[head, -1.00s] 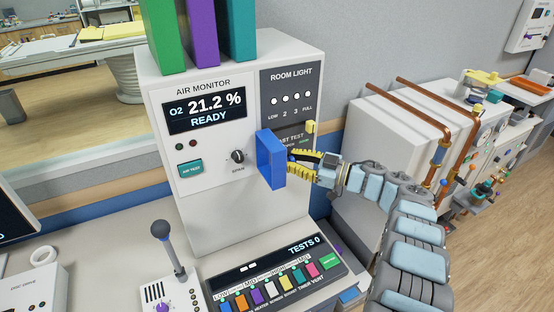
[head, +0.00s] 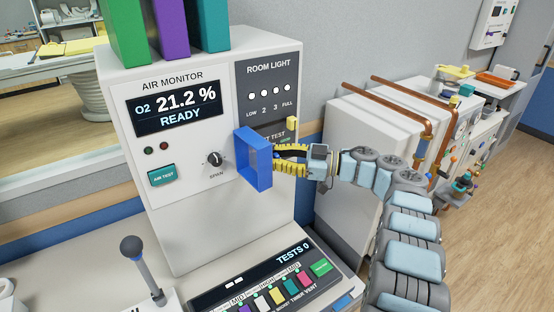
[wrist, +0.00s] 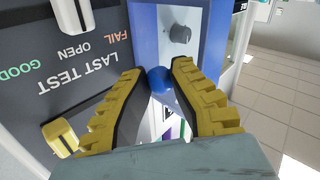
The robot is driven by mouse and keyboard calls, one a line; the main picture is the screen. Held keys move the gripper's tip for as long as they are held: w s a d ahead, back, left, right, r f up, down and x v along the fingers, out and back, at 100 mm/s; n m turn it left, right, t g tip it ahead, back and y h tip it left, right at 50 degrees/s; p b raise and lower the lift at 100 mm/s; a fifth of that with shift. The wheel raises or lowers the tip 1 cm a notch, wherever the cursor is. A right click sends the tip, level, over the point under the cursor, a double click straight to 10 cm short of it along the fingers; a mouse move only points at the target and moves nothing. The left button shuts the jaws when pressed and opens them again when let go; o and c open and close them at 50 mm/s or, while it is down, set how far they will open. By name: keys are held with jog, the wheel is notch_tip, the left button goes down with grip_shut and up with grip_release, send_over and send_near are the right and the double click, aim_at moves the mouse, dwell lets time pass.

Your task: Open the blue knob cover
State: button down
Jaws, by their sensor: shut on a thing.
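The blue knob cover (head: 265,180) is a shallow box standing out from the air monitor's panel, swung to the right of the black SPAN knob (head: 215,158). Its hollow side faces left, and the knob is uncovered in the head view. In the wrist view, the blue cover (wrist: 145,35) lies beyond the fingers, and a grey knob (wrist: 180,33) shows past it. My gripper (head: 279,161) reaches from the right to the cover's outer side. Its yellow fingers are shut on the cover's small blue ball handle (wrist: 160,80); the contact is partly hidden.
The air monitor (head: 190,235) has a teal AIR TEST button (head: 162,173) left of the knob. A yellow lever (head: 291,123) sits just above my fingers. A joystick (head: 140,265) and a panel of coloured keys (head: 270,290) lie below. Copper pipes (head: 385,95) run at right.

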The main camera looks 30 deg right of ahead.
jog(key=shift+w+a+f, duration=0.2)
jog(key=shift+a+f, duration=0.1)
jog(key=shift+a, duration=0.1)
jog(key=c, duration=0.8)
grip_release()
jog(key=shift+w+a, duration=0.1)
jog(key=shift+w, duration=0.05)
jog(key=shift+c, duration=0.2)
jog(key=shift+r, duration=0.2)
jog(key=shift+s+r, duration=0.2)
jog(key=shift+r, duration=0.6)
jog(key=shift+s+r, duration=0.2)
jog(key=shift+r, duration=0.45)
jog(key=r, duration=0.6)
jog(key=shift+w+r, duration=0.2)
jog(key=shift+r, duration=0.2)
